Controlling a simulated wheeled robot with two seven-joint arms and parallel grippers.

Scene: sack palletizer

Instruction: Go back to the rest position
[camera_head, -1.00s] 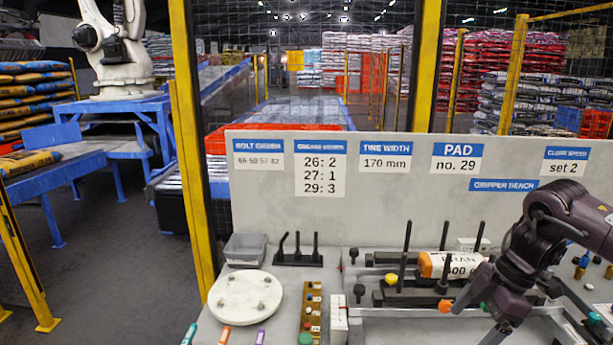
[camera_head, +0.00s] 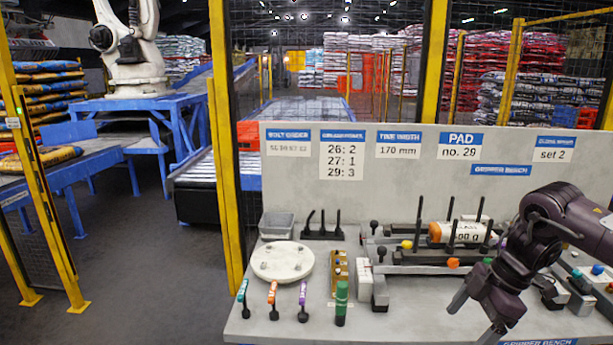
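My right arm comes in from the right, and its dark gripper (camera_head: 473,320) hangs over the front right part of the grey gripper bench (camera_head: 390,325). Its two fingers are spread apart and point down and left, with nothing seen between them. My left gripper is not in view. An orange and white cylinder marked in grams (camera_head: 450,233) lies in a dark rack at the back of the bench, apart from my gripper.
A sign board (camera_head: 400,170) runs along the back. Yellow fence posts stand behind. Floor at left is clear.

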